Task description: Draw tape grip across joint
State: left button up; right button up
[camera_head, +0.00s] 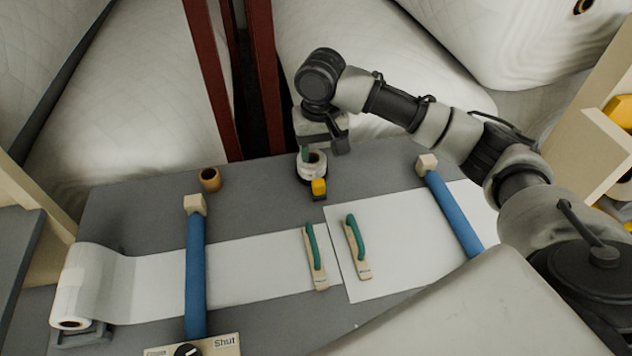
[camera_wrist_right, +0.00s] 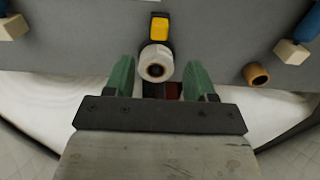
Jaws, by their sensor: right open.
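The tape roll (camera_head: 312,166) is white with a brown core and sits at the back of the grey table. Its yellow tape grip (camera_head: 319,187) sticks out toward the front. The joint runs between the left white web (camera_head: 255,268) and the right white sheet (camera_head: 400,235). My right gripper (camera_head: 308,152) is open at the back of the roll. In the right wrist view its green fingers (camera_wrist_right: 160,64) appear on either side of the white roll (camera_wrist_right: 155,62), with the yellow grip (camera_wrist_right: 159,28) beyond them. Contact cannot be told. My left gripper is not in view.
Two green-handled pieces (camera_head: 316,258) (camera_head: 356,248) lie either side of the joint. Blue bars (camera_head: 196,270) (camera_head: 453,215) with wooden end blocks cross the sheets. A small brown cylinder (camera_head: 210,179) stands back left. A panel marked "Shut" (camera_head: 222,345) is at the front.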

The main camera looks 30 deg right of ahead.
aim_at(319, 182)
jog(key=shift+w+f, duration=0.4)
jog(key=shift+f, duration=0.4)
notch_tip(319, 182, down, 10)
jog(key=shift+d+f+p, duration=0.1)
jog(key=shift+f+p, duration=0.05)
jog(key=shift+p, duration=0.25)
grip_shut()
